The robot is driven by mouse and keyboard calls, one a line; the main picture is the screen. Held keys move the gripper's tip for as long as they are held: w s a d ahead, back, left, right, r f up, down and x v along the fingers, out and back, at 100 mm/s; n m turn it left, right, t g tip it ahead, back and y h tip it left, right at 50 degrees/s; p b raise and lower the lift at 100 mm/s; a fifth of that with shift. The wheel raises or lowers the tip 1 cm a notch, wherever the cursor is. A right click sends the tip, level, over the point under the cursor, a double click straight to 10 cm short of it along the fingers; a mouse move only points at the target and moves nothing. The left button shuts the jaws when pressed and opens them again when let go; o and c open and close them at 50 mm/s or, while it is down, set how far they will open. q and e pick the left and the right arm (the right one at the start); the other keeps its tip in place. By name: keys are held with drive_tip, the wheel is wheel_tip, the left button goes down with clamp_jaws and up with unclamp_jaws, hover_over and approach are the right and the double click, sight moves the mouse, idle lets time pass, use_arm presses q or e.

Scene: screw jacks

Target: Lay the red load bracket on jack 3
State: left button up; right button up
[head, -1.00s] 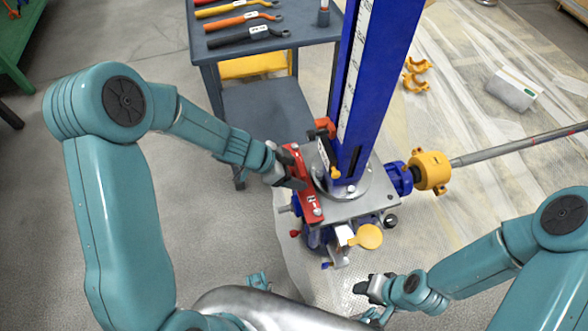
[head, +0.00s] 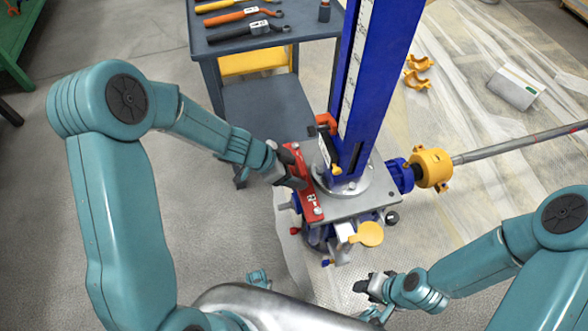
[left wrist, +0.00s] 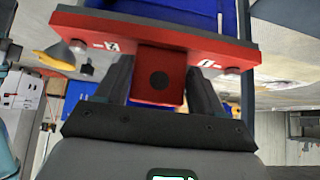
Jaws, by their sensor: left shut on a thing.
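The red load bracket (head: 309,196) is a long bar lying along the left edge of the jack's grey top plate (head: 350,208). The jack's tall blue column (head: 370,85) rises from that plate; I cannot read a jack number. My left gripper (head: 292,174) comes from the left and is shut on the bracket. In the left wrist view the bracket's square red block (left wrist: 158,80) sits between the two fingers, with the bar (left wrist: 150,38) beyond. Whether the bracket rests fully on the plate is unclear. My right gripper (head: 366,287) is low, apart from the jack; its opening is too small to judge.
A yellow coupling (head: 431,168) and grey shaft (head: 505,147) extend right from the jack. A yellow round cap (head: 369,234) sticks out in front. A grey tool cart (head: 265,105) stands behind, left. Orange clamps (head: 418,72) and a grey box (head: 516,88) lie on the floor sheeting.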

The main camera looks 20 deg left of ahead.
use_arm(q)
drive_tip(key=shift+f+b, duration=0.3)
drive_tip(key=shift+f, duration=0.1)
drive_tip(key=o, duration=1.4)
drive_tip(key=shift+c, duration=0.2)
drive_tip(key=shift+f, duration=0.1)
